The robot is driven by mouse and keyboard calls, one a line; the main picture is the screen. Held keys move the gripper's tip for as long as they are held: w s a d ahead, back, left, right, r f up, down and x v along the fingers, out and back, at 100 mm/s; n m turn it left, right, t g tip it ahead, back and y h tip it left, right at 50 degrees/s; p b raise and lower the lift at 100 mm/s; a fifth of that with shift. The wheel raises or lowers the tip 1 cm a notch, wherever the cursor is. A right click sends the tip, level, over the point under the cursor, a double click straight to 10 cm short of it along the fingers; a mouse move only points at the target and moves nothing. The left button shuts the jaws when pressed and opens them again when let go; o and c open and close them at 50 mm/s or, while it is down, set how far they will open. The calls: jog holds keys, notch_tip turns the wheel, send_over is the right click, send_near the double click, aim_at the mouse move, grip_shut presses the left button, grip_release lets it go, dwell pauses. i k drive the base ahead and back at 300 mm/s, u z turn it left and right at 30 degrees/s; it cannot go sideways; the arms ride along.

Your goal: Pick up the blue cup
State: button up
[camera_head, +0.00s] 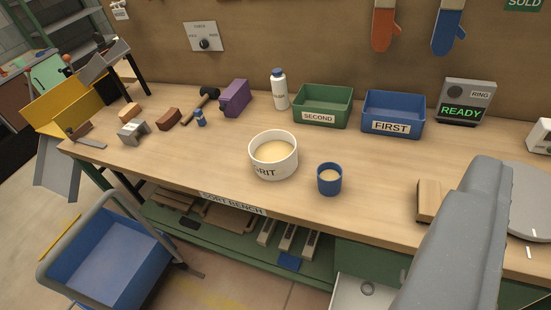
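The blue cup (329,187) stands upright on the wooden bench top (370,215), near its front edge. A pale tan filling or inner surface shows inside it. It is just right of a white tub marked GRIT (273,166), with a small gap between them. The tub holds something pale. A grey link of my arm covers the lower right of the picture, to the right of the cup. My gripper's fingers do not show, and nothing is seen touching the cup.
A green SECOND bin (322,104), a blue FIRST bin (393,112) and a white bottle (279,91) stand behind. A wooden block (428,200) lies right of the cup. A READY device (465,100) is back right. Bench space between cup and bins is clear.

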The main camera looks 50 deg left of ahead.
aim_at(329, 174)
jog(key=u, duration=2.1)
jog(key=k, duration=0.8)
jog(key=z, duration=1.1)
jog(key=i, duration=1)
jog(key=z, duration=0.05)
